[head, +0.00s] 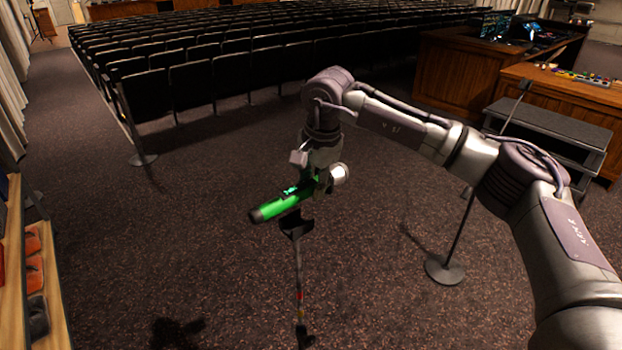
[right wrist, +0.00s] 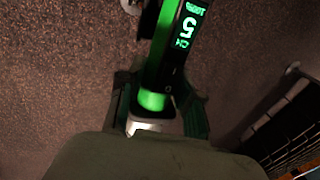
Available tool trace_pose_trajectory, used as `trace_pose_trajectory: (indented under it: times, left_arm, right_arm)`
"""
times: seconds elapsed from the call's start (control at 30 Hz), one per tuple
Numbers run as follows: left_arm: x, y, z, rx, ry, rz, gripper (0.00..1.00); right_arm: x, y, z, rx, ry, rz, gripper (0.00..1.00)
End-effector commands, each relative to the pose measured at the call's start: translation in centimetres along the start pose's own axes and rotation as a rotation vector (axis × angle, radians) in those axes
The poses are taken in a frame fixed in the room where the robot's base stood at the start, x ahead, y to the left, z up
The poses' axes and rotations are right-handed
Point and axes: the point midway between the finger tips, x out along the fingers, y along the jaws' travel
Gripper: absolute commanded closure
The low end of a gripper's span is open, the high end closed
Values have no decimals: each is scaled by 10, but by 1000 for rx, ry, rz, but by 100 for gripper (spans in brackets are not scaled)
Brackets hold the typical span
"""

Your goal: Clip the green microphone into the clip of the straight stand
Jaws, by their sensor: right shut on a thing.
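The green microphone (head: 276,207) is held tilted, its dark tail end toward the lower left and its silver head (head: 340,175) toward the right. My right gripper (head: 313,186) is shut on it near the head. In the right wrist view the microphone (right wrist: 165,55) runs up from between the fingers (right wrist: 157,105), with a lit display on its side. The black clip (head: 296,226) of a straight stand (head: 299,272) appears directly below the microphone body in the head view. I cannot tell whether they touch. My left gripper is not in view.
Another stand with a round base (head: 445,269) is at the right, and one (head: 143,159) is at the left near rows of black seats (head: 190,85). A wooden shelf (head: 55,285) with shoe-like items is at the left edge. Dark steps (head: 550,125) and wooden desks are at the right.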

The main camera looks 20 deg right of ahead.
Motion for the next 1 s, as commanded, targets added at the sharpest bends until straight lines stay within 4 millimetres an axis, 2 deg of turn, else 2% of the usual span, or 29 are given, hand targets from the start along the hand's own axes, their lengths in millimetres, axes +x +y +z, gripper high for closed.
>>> trace_pose_trajectory:
  times: [0.43, 1.0]
  left_arm:
    - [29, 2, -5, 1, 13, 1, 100]
    - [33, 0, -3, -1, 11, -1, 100]
  right_arm:
    - [46, 9, 0, 0, -1, -1, 100]
    - [52, 10, 1, -1, -1, 1, 100]
